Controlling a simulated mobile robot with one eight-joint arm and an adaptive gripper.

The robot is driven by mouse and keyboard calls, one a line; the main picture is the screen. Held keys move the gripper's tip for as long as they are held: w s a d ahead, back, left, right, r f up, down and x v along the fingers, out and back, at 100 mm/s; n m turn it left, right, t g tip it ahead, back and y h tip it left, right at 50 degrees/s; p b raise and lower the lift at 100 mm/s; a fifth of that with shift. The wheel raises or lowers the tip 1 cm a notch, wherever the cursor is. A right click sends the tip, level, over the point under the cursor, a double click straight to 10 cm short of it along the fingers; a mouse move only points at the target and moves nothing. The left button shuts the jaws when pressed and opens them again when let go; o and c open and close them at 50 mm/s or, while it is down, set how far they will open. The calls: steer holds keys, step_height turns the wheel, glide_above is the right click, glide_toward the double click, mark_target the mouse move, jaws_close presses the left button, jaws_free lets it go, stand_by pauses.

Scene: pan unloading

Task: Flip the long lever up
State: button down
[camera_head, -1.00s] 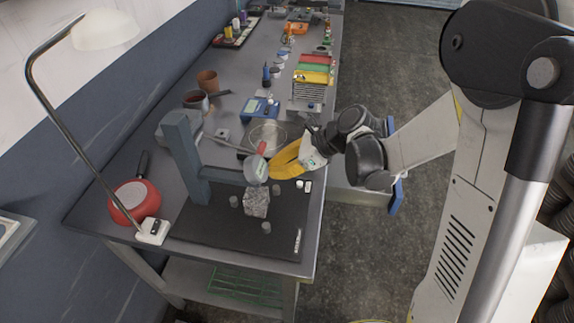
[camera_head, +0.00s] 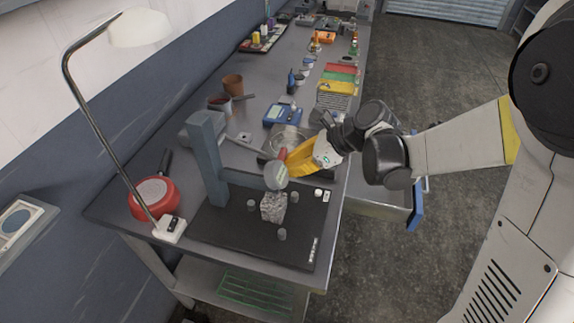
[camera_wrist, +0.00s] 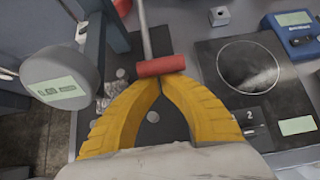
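The long lever (camera_head: 243,146) is a thin metal rod running from the grey post (camera_head: 210,160) and ending in a red grip (camera_head: 283,154). In the wrist view the red grip (camera_wrist: 160,66) lies crosswise right at my fingertips, with the rod (camera_wrist: 146,32) reaching away behind it. My gripper (camera_head: 290,163) has yellow fingers that come together at the tips (camera_wrist: 162,80), so it looks shut. The tips are touching or very near the grip; I cannot tell whether it is pinched between them. A round gauge (camera_head: 276,177) hangs beside the fingers.
A crumpled metallic block (camera_head: 273,207) and several small grey pegs sit on the black mat (camera_head: 240,232) below. A hotplate (camera_wrist: 247,66) is right of my fingers in the wrist view. A red pan (camera_head: 154,197) and lamp (camera_head: 100,125) stand at left. A drawer (camera_head: 380,205) juts out.

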step_height(320, 180, up, 16)
steer(key=a+g+h+p, duration=0.1)
steer(key=g+h+p, duration=0.2)
steer(key=h+p, duration=0.5)
steer(key=shift+w+a+h+p, duration=0.25)
steer(key=shift+h+p, duration=0.15)
steer(key=shift+p, duration=3)
steer(key=shift+d, duration=0.1)
